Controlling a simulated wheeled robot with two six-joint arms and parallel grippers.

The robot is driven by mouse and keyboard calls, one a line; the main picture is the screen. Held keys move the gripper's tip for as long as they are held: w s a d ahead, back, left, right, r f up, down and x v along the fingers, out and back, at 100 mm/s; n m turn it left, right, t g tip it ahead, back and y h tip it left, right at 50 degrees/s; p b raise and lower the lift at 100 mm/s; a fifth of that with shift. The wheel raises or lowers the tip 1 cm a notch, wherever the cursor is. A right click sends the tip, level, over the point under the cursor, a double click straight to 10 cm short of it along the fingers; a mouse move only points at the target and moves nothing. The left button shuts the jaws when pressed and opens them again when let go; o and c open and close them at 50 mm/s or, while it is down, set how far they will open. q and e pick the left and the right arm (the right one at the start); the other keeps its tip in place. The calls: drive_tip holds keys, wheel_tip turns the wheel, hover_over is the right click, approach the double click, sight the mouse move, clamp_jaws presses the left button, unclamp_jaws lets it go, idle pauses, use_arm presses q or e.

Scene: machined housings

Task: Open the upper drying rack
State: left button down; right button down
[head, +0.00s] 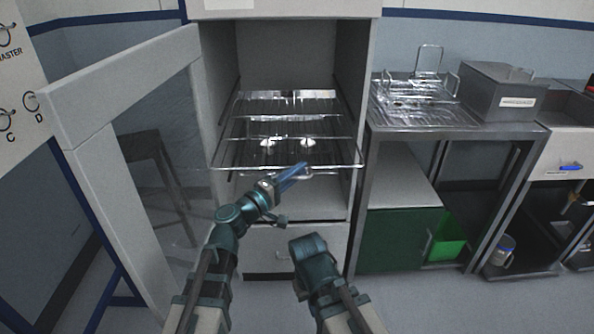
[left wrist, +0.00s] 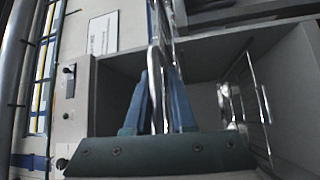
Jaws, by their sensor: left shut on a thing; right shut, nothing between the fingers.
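The upper drying rack (head: 287,124) is a shiny wire shelf in the tall pale cabinet. Its front edge reaches to the cabinet's front opening and seems to stick out past it. Small bright pieces (head: 308,142) rest on or show through it. My left gripper (head: 294,177), with blue fingers, is at the rack's front edge. In the left wrist view its fingers (left wrist: 162,95) are closed on a thin metal bar, seemingly the rack's front handle (left wrist: 155,75). My right gripper (head: 312,252) hangs lower, in front of the drawer, touching nothing; its fingertips are hard to make out.
The cabinet's glass door (head: 150,150) stands open at the left. A closed drawer (head: 280,248) is below. A steel table (head: 460,125) at the right holds a wire rack and a grey box (head: 497,92). A green bin (head: 448,237) stands under it. Floor in front is clear.

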use_arm(q)
drive_tip(key=shift+s+r, duration=0.15)
drive_tip(key=shift+s, duration=0.05)
use_arm(e)
drive_tip(key=shift+s+r, duration=0.1)
drive_tip(key=shift+s, duration=0.1)
use_arm(q)
drive_tip(key=c, duration=1.2)
unclamp_jaws()
drive_tip(key=o, duration=0.3)
drive_tip(key=shift+s+r, duration=0.1)
drive_tip(key=shift+s, duration=0.05)
use_arm(e)
drive_tip(key=shift+s, duration=0.1)
